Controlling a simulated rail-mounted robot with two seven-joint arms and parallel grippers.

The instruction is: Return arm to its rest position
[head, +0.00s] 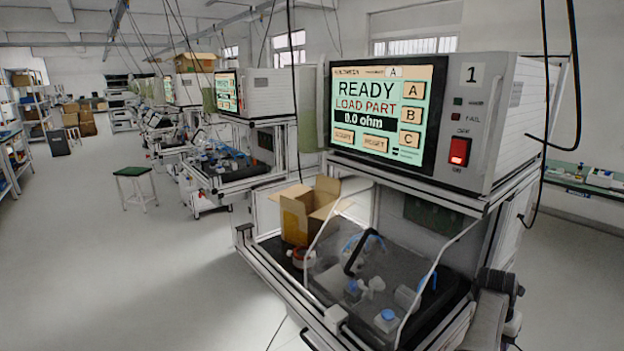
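Neither of my arms nor my grippers shows clearly in the head view. The test station (440,190) stands at the right, marked 1. Its screen (380,110) reads "READY", "LOAD PART" and "0.0 ohm". A red switch (460,151) is lit on its front panel. Below, a clear cover with a black handle (362,250) stands tilted over the work bed, where blue and white fixture parts (386,318) sit. I cannot tell whether a stator is among them.
An open cardboard box (303,212) stands on the station's left side, with a small red and white round thing (302,257) beside it. More stations (255,95) line up behind. A green-topped stool (134,172) stands on the floor. The floor at the left (120,270) is clear.

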